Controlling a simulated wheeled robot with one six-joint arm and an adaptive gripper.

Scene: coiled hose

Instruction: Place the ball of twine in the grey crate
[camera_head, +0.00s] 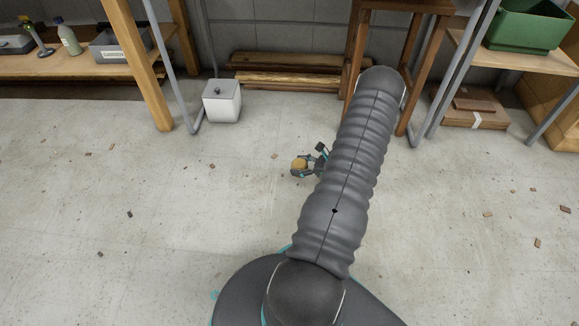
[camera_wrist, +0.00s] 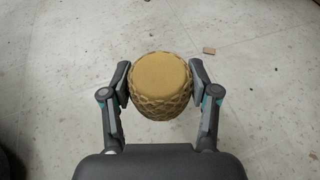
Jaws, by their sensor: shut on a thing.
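The ball of twine (camera_wrist: 160,84) is a tan, rounded thing with a criss-cross pattern on its side and a flat, plain top. My gripper (camera_wrist: 159,88) is shut on it, one finger pad against each side. In the head view the ball (camera_head: 299,164) shows small in my gripper (camera_head: 302,167), over the floor left of my arm. A grey crate (camera_head: 108,53) with a label on its front stands on the wooden shelf at the upper left, well away from my gripper. A table leg stands just beside it.
Bottles (camera_head: 69,40) stand left of the crate. A white lidded box (camera_head: 222,101) is on the floor beside metal legs. A green bin (camera_head: 526,26) is on the right table. Planks (camera_head: 290,80) lie along the wall. The open floor has small scattered chips.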

